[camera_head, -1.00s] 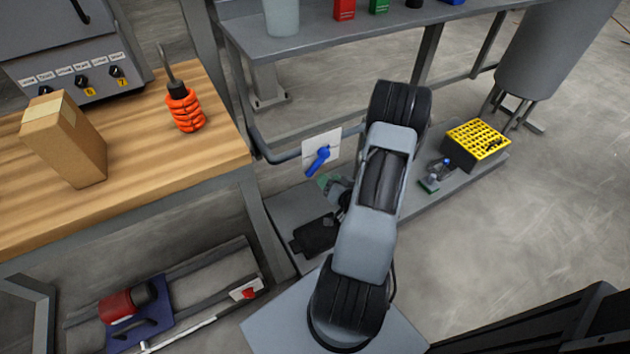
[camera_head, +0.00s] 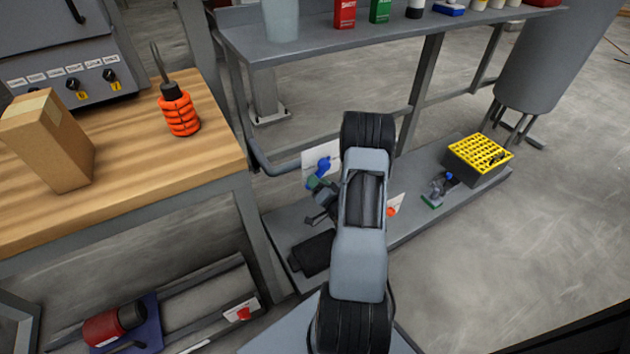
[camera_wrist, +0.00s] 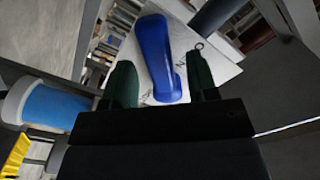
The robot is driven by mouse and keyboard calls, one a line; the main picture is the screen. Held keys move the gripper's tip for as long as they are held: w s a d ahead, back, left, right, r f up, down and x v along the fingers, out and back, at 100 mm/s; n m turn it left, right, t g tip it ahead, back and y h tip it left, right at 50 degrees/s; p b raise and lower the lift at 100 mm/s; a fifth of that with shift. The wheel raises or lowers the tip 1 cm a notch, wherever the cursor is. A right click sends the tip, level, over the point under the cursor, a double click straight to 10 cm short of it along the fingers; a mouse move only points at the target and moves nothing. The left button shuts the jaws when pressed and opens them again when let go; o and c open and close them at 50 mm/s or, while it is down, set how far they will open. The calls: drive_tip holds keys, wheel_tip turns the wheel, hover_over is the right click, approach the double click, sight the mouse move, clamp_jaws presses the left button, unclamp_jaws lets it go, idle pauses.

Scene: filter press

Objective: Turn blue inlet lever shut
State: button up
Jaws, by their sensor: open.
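The blue inlet lever (camera_head: 323,166) sits on a white plate (camera_head: 312,161) at the pipe below the shelf. In the wrist view the lever (camera_wrist: 156,55) is large and close, tilted a little, in front of the white plate (camera_wrist: 188,42). My gripper (camera_wrist: 158,85) is open, with one dark green finger on each side of the lever's lower part. Whether a finger touches the lever cannot be told. In the head view my gripper (camera_head: 320,188) is just below the lever, partly hidden by my arm.
A wooden bench (camera_head: 210,150) with an orange coil (camera_head: 178,112) and cardboard box (camera_head: 48,140) stands left. The grey shelf (camera_head: 300,45) runs above the lever. A yellow-topped crate (camera_head: 478,155) is at right, with open floor beyond.

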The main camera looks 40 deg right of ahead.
drive_tip(key=shift+w+d, duration=0.15)
drive_tip(key=shift+w, duration=1.05)
drive_tip(key=shift+c, duration=0.5)
clamp_jaws()
